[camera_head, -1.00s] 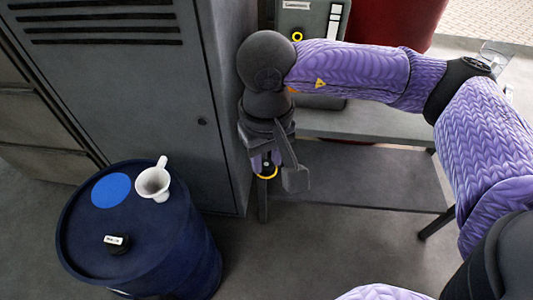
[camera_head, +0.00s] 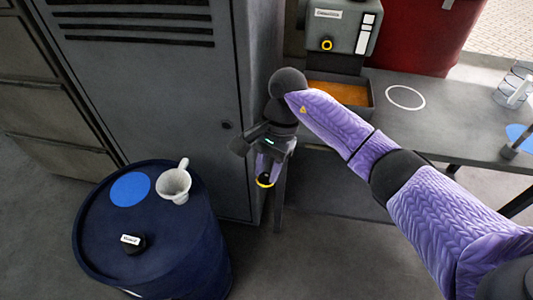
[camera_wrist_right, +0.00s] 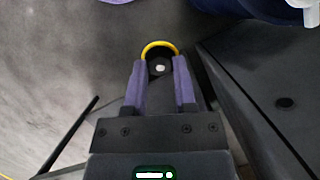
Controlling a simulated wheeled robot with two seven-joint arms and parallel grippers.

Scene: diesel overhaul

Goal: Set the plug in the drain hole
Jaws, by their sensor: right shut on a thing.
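My right gripper (camera_head: 265,172) points down beside the cabinet's corner, in front of the bench. It is shut on the plug (camera_head: 263,181), a dark piece with a yellow ring. In the right wrist view the plug (camera_wrist_right: 160,66) sits between the two purple fingertips (camera_wrist_right: 160,80), its yellow ring at the far side. A grey crankcase block (camera_head: 345,30) with a white label stands on the bench at the top. The yellow-ringed drain hole (camera_head: 327,44) is low on its front face, up and to the right of the gripper and apart from it. My left gripper is not in view.
A tray of orange liquid (camera_head: 340,93) lies under the block. A blue drum (camera_head: 185,245) with a white funnel (camera_head: 174,184) and a black cap (camera_head: 133,243) stands at the lower left. The cabinet (camera_head: 170,90) is close left of my gripper. A white ring (camera_head: 405,97) marks bare bench (camera_head: 440,120).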

